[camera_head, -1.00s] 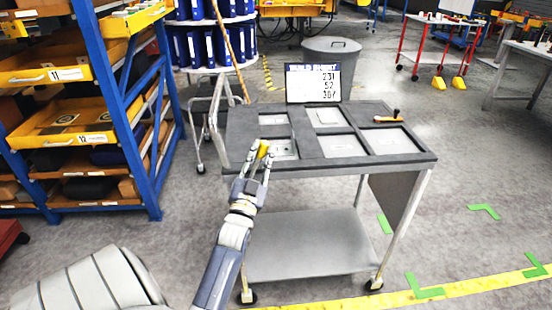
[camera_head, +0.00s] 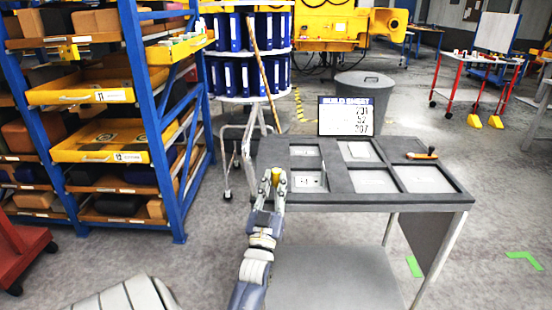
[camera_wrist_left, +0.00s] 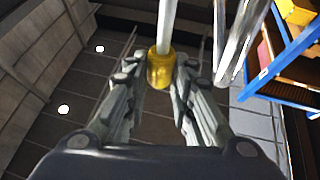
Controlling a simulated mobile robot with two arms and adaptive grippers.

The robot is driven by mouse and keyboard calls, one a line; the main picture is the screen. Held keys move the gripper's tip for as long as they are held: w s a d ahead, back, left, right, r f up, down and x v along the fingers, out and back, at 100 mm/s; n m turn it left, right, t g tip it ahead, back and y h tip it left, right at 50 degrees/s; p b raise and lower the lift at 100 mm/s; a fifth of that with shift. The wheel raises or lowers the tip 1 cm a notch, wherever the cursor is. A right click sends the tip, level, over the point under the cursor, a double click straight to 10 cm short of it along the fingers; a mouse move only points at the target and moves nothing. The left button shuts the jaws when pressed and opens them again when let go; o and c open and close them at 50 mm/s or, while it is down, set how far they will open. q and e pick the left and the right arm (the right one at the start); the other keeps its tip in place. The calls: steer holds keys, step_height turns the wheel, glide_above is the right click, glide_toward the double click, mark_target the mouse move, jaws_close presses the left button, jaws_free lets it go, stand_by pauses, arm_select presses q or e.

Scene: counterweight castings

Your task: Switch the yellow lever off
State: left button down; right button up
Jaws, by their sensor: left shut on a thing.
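The yellow lever (camera_head: 276,176) shows as a small yellow knob at the left edge of the grey cart top, beside its front left compartment. In the left wrist view the yellow knob (camera_wrist_left: 160,68) sits on a pale rod, between the fingertips. My left gripper (camera_head: 273,181) is shut on the knob; its two fingers (camera_wrist_left: 159,75) lie on either side of it. The lever's base is hidden behind the gripper in the head view. My right gripper is not in view.
The grey cart (camera_head: 366,208) has several recessed compartments. An orange-handled tool (camera_head: 422,155) lies at its right back, and a sign (camera_head: 346,116) stands behind. A blue shelf rack (camera_head: 160,120) with yellow bins is on the left.

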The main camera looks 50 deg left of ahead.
arm_select(q)
steer(key=c, duration=1.4)
jaws_free()
steer(key=shift+s+a, duration=0.1)
steer(key=shift+o, duration=0.2)
steer(key=v, duration=0.7)
steer(key=shift+f, duration=0.15)
steer(key=shift+s, duration=0.15)
